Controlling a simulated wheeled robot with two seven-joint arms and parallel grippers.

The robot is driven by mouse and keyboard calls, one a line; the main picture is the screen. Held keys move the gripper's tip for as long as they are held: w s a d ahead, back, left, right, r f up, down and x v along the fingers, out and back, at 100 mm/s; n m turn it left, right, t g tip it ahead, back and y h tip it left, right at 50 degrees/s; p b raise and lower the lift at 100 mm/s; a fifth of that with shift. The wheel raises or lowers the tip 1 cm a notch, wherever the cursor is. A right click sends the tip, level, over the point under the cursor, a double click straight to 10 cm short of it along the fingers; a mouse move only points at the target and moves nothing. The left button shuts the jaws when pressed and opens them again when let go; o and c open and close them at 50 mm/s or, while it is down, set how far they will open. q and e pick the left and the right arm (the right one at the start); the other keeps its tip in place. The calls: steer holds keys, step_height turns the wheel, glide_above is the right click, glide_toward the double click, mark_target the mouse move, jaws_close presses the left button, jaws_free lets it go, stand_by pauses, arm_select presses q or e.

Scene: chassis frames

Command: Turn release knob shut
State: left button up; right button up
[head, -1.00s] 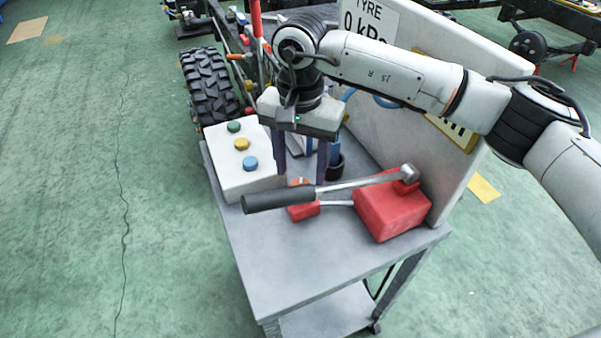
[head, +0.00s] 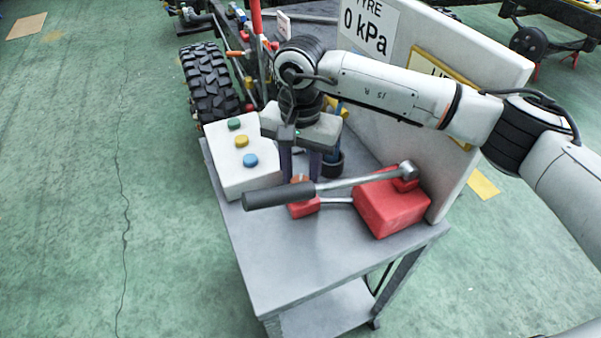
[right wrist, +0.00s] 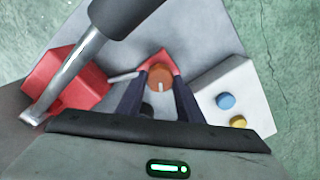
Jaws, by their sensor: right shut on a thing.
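The orange release knob (right wrist: 158,79) has a pale pointer line, directed toward the bottom of the right wrist view. It sits on a red block (right wrist: 162,58) joined by a thin metal rod to the red pump body (right wrist: 70,87). In the head view a sliver of the knob (head: 299,179) shows behind the pump handle, above the red block (head: 303,208). My right gripper (head: 300,176) points down with its dark fingers on both sides of the knob, shut on it. The fingertips also flank it in the right wrist view (right wrist: 160,77). My left gripper is not in view.
The pump's long handle (head: 280,196) with a black grip passes close in front of my right fingers. A white box with green, yellow and blue buttons (head: 235,182) stands left. A dark cup (head: 333,164) and an upright panel (head: 480,75) stand behind. The cart's front surface (head: 275,265) is clear.

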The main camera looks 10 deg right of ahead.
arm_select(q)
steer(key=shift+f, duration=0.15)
arm_select(e)
steer(key=m+b, duration=0.2)
steer(key=m, duration=0.1)
steer(key=shift+f, duration=0.1)
steer(key=shift+m+b, duration=0.7)
steer(key=shift+m, duration=0.3)
steer(key=m+b, duration=0.1)
steer(key=m, duration=0.2)
steer(key=shift+m+b, duration=0.65)
steer(key=shift+m, duration=0.65)
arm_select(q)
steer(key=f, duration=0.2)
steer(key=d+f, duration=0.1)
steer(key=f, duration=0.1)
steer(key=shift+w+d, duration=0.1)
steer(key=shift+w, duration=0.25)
arm_select(e)
steer(key=shift+m, duration=0.6)
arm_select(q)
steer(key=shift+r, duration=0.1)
arm_select(e)
steer(key=shift+r, duration=0.2)
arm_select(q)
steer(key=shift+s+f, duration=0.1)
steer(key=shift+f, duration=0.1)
arm_select(e)
steer(key=o, duration=1.1)
steer(key=shift+c, duration=0.2)
